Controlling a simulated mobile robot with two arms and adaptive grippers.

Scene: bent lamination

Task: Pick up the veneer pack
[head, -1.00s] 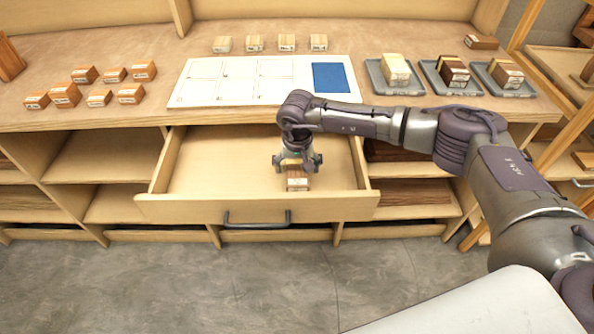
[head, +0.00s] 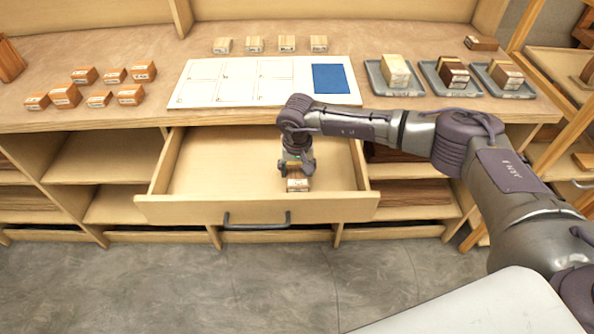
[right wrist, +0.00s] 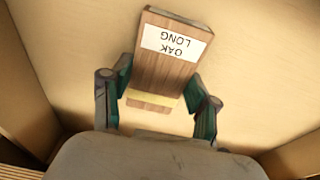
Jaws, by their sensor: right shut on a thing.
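The veneer pack (head: 298,184) is a small brown wood block with a white label, lying in the open drawer near its front. In the right wrist view the pack (right wrist: 168,72) shows its label, which reads "OAK LONG", upside down. My right gripper (head: 298,170) points down into the drawer and is shut on the pack. In the right wrist view the two fingers of the right gripper (right wrist: 158,104) stand on either side of the pack. The pack's underside is hidden, so I cannot tell whether it touches the drawer floor. My left gripper is not in view.
The open drawer (head: 255,209) has walls around the pack and a dark handle in front. Above is the worktop with a white board (head: 215,84), a blue square (head: 331,78), several small wood blocks at left and back, and grey trays (head: 445,84) with blocks at right.

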